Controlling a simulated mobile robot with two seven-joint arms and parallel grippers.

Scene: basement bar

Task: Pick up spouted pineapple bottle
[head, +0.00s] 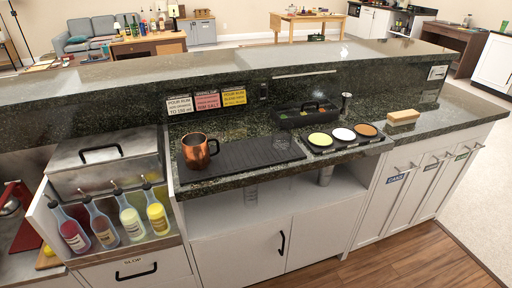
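Several spouted bottles stand in a row in an open white bin at the lower left. The rightmost holds yellow contents (157,218) and has a dark pour spout; by colour it looks like the pineapple bottle, but its label is too small to read. Left of it stand a pale cream bottle (132,222), a darker brownish bottle (103,228) and a red one (73,234). The bottles stand upright, close together. Neither of my grippers shows in the head view.
A copper mug (197,151) stands on a black bar mat (245,155). Right of it are a tray of coloured rimming dishes (343,136), a black caddy (305,115) and a wooden block (403,117). A lidded steel box (100,155) sits behind the bottles; a raised granite ledge runs behind the counter.

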